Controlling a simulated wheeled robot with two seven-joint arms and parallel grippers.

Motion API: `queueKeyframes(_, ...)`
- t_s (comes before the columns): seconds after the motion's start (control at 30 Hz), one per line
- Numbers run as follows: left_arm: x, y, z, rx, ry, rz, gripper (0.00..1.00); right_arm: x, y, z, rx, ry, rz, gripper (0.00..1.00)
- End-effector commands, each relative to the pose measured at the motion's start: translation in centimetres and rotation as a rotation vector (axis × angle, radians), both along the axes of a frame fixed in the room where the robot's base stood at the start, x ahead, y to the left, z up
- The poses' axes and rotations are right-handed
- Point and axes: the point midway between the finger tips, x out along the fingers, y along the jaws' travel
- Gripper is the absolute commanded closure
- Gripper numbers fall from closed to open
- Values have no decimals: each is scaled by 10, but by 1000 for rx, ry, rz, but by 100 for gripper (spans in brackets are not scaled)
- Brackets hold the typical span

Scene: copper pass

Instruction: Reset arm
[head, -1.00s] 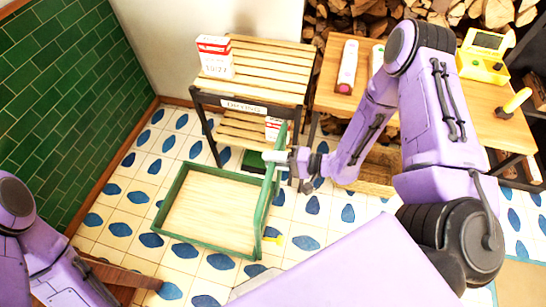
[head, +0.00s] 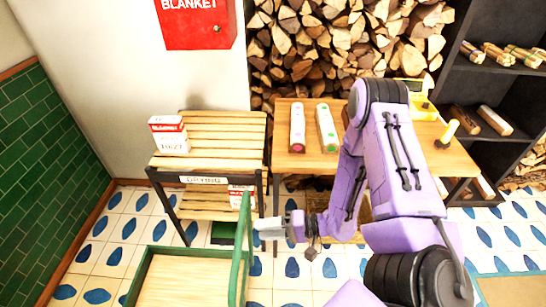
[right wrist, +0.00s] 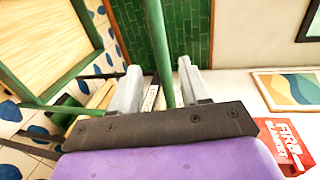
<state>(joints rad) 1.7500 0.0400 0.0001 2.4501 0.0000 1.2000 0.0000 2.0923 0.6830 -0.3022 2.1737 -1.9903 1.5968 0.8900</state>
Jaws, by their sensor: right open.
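My right gripper (head: 270,229) is open and empty. In the head view its fingertips are just right of the green handle (head: 247,222) of a wooden-bedded cart (head: 190,280). In the right wrist view the two grey fingers of my right gripper (right wrist: 158,82) stand apart, and a green bar (right wrist: 156,35) shows between and beyond them. I cannot tell whether they touch it. My left arm and gripper are out of view.
A slatted drying rack (head: 215,135) with a red-and-white box (head: 169,136) stands beyond the cart. A wooden table (head: 300,155) to its right carries two tubes (head: 297,128) and a yellow device. A dark shelf (head: 475,90) stands right. Patterned floor shows between.

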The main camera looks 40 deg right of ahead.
Motion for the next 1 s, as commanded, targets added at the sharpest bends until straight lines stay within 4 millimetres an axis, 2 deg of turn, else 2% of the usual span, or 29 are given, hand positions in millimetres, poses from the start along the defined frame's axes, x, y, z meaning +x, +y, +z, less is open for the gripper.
queueKeyframes(0.1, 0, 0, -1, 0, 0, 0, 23, -13, -15, 4, 0, 0, -1, 54)
queueKeyframes(0.2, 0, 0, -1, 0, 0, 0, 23, -19, -21, 6, 1, -1, 0, 54)
queueKeyframes(0.8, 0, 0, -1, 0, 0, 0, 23, -21, -22, 6, -12, -13, 4, 54)
queueKeyframes(0.87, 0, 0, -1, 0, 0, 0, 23, -19, -25, 2, -76, -52, 1, 54)
queueKeyframes(1.0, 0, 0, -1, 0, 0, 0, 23, 8, -52, -18, -339, -85, -196, 54)
